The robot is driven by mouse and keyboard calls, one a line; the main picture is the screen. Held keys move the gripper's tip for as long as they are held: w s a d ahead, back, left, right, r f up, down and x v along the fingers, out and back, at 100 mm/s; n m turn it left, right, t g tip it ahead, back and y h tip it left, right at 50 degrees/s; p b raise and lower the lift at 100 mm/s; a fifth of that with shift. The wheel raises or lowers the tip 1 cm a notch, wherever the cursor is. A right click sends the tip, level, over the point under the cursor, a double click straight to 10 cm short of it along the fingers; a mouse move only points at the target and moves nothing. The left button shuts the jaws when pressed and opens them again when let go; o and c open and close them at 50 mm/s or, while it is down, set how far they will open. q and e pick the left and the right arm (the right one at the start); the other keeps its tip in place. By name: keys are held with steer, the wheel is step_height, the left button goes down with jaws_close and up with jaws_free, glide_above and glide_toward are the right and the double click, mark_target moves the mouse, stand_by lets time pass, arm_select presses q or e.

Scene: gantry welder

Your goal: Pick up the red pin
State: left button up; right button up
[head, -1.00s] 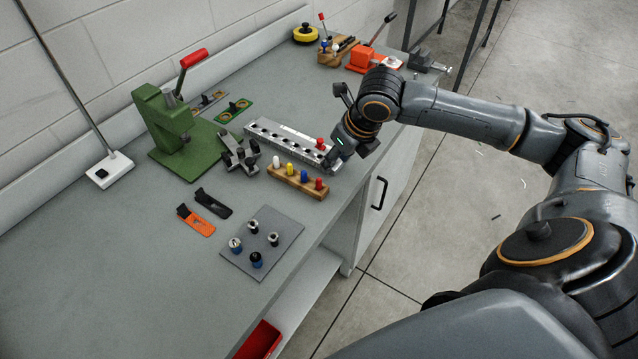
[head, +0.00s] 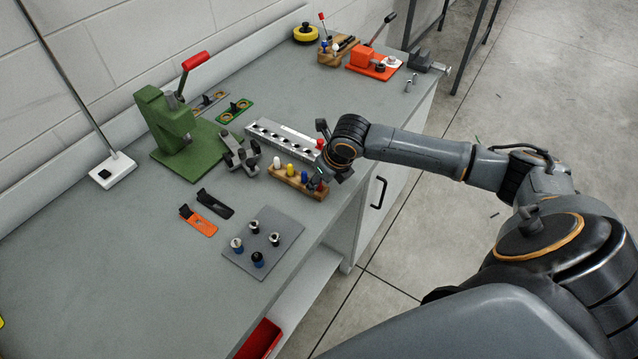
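My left gripper is not in view.
A green press (head: 172,135) stands to the left. A grey plate (head: 262,262) with several knobs lies in front.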

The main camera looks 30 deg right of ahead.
steer(key=shift+c, duration=0.2)
jaws_close()
steer(key=shift+r, duration=0.1)
